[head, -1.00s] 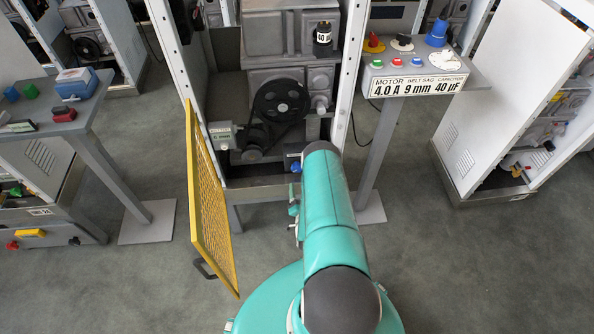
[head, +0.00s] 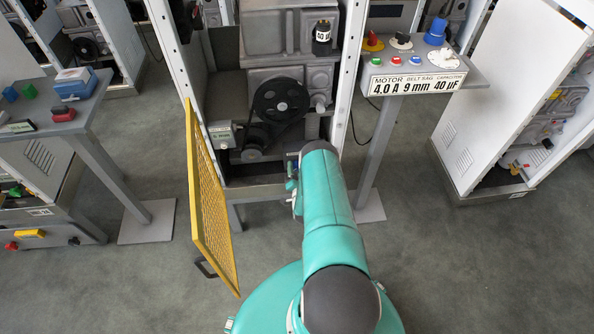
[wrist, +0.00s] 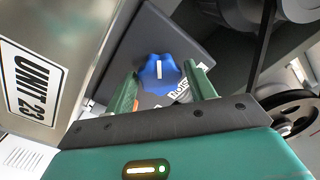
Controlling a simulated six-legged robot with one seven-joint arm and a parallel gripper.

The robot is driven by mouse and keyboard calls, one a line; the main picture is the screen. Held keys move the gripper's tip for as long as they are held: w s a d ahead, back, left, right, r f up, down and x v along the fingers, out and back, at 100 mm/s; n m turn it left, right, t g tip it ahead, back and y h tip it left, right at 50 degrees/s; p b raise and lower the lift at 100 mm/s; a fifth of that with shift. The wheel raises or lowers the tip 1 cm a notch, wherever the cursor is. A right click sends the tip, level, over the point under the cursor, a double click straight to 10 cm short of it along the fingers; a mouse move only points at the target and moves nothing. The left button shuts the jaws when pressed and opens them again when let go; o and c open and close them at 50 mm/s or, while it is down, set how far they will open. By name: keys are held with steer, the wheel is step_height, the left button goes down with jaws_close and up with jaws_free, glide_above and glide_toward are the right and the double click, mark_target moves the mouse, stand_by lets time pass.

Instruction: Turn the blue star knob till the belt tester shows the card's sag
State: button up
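The blue star knob (wrist: 160,73) with a white pointer line shows in the wrist view on a dark plate. My gripper (wrist: 162,80) is open, its two green fingers to the left and right of the knob; I cannot tell whether they touch it. In the head view my arm covers most of the knob's area. The card (head: 415,85) reads "4.0 A", "9 mm" under belt sag, and "40 µF". A small grey box (head: 221,133), likely the belt tester, sits left of the black pulley (head: 280,101); its reading is too small to make out.
A yellow mesh door (head: 210,200) stands open left of my arm. White posts (head: 350,80) frame the machine bay. A pedestal panel (head: 420,70) with buttons and knobs stands right. In the wrist view, a "UNIT 23" panel (wrist: 30,75) is close at left.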

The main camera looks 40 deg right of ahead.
steer(key=c, duration=0.6)
steer(key=shift+n, duration=0.5)
steer(key=n, duration=1)
steer(key=shift+n, duration=0.4)
steer(key=o, duration=1)
